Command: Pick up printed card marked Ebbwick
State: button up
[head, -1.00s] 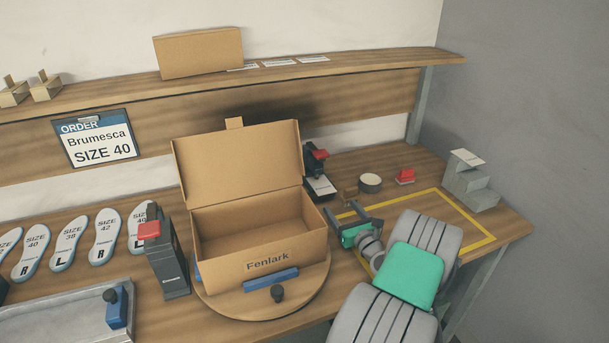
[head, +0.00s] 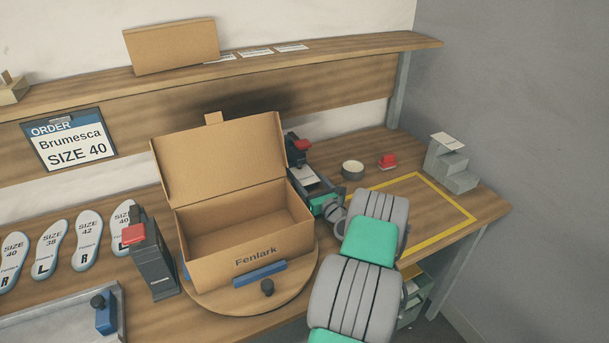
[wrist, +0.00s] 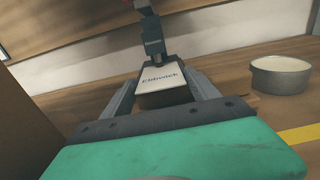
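The printed card marked Ebbwick (wrist: 160,78) lies white and face up on a dark block at the foot of a dark stand with a red top (head: 301,147). The card (head: 304,174) shows small and partly hidden in the head view. My gripper (wrist: 163,90) is open and empty. In the wrist view its two fingers point toward the card, one on each side of the dark block. My gripper (head: 315,184) is just right of the open box in the head view. I cannot tell whether the fingers touch anything.
An open cardboard box marked Fenlark (head: 245,251) sits on a round wooden turntable (head: 215,300), close to my gripper's left. The yellow-outlined area (head: 455,205) looks clear.

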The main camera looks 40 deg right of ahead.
jog(key=c, duration=1)
jog(key=shift+r, duration=0.1)
